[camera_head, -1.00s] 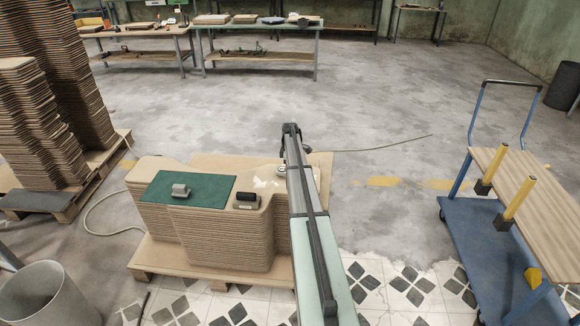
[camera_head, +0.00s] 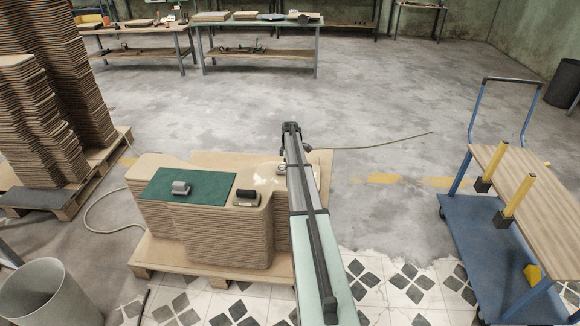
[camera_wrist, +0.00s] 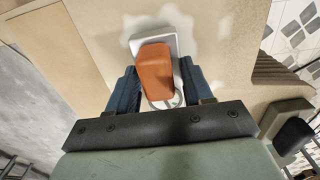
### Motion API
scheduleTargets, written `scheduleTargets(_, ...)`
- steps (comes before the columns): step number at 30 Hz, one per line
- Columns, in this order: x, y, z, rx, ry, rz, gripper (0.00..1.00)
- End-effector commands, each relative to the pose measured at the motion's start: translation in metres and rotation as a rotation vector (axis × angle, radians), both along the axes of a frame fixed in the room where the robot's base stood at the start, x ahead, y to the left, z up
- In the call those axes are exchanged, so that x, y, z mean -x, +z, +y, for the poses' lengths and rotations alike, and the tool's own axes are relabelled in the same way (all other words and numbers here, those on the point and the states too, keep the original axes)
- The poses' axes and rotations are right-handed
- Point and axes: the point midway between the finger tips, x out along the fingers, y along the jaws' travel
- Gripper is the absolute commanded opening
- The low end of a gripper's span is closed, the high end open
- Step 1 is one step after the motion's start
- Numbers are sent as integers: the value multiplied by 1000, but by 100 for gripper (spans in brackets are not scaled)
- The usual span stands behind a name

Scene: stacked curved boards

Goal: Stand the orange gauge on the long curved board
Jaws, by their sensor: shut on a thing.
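The orange gauge (camera_wrist: 155,72) sits between the two blue-grey fingers of my gripper (camera_wrist: 155,88) in the wrist view, and the gripper is shut on it. A white plate with rounded corners (camera_wrist: 137,45) shows behind and around the gauge; I cannot tell whether it is part of it. Below is a tan board surface (camera_wrist: 221,50) with pale patches; I cannot tell whether the gauge touches it. In the head view the top of the stacked curved boards (camera_head: 154,163) is partly bare, and my arm hides the gauge and fingers.
A green mat (camera_head: 215,190) with a grey block (camera_head: 181,188) lies on the stack. A black-handled tool (camera_head: 246,197) is beside it, left of my arm. A blue cart (camera_head: 490,240) stands at the right, and a bin (camera_head: 50,297) at the lower left. A cable crosses the floor.

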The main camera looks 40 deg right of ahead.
Motion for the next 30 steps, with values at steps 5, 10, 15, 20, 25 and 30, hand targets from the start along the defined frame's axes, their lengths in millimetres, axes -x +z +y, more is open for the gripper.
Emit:
scheduleTargets(5, 0, -2, 0, 0, 0, 0, 13)
scheduleTargets(10, 0, -2, 0, 0, 0, 0, 63)
scheduleTargets(15, 0, -2, 0, 0, 0, 0, 79)
scheduleTargets(20, 0, -2, 0, 0, 0, 0, 80)
scheduleTargets(25, 0, 0, 0, 0, 0, 0, 80)
scheduleTargets(30, 0, 18, 0, 1, 0, -1, 80)
